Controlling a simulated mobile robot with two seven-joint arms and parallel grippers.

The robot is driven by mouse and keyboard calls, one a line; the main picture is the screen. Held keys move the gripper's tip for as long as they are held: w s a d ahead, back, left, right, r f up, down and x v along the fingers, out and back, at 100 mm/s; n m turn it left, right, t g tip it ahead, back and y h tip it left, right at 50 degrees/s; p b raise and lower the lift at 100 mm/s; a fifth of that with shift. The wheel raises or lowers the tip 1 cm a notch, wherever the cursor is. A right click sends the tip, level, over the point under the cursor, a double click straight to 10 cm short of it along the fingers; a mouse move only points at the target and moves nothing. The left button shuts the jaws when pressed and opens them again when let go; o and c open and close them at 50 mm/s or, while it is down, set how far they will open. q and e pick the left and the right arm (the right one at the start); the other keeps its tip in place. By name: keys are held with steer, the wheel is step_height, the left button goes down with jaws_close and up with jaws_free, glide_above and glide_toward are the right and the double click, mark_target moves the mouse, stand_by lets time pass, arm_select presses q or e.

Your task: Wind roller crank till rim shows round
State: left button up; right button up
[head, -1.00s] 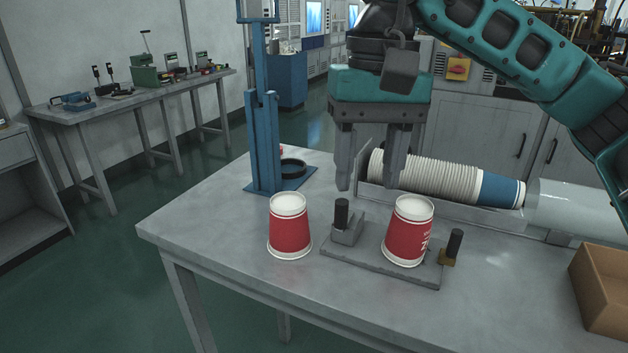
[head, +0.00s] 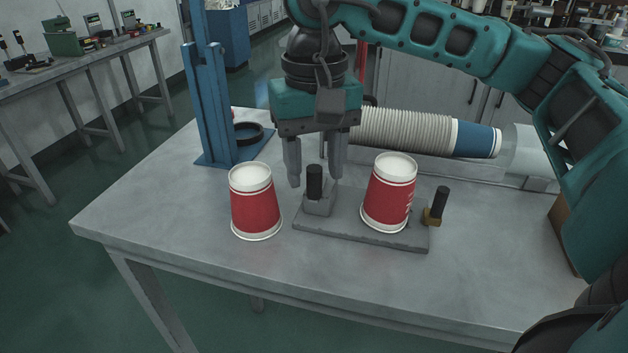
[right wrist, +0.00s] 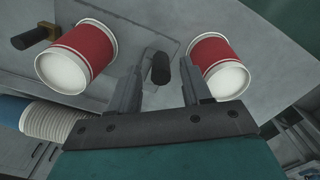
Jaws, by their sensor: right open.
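A grey forming plate (head: 345,229) lies on the table. A red-and-white paper cup (head: 388,192) stands upside down on it, wide rim down. A black upright handle (head: 314,182) rises from a grey block at the plate's left end. A second black handle (head: 440,202) on a brass-coloured piece is at its right end; both handles show in the right wrist view. I cannot tell for sure which is the roller crank. My right gripper (head: 316,182) is open, its fingers either side of the left handle, with no clear contact. My left gripper is not in view.
Another red cup (head: 255,203) stands upside down left of the plate. A blue stand (head: 212,110) with a black ring (head: 248,133) is behind it. A long stack of nested cups (head: 405,129) lies in a trough at the back. The table's front is clear.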

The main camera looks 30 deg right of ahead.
steer(key=shift+f, duration=1.45)
steer(key=shift+c, duration=0.2)
jaws_close()
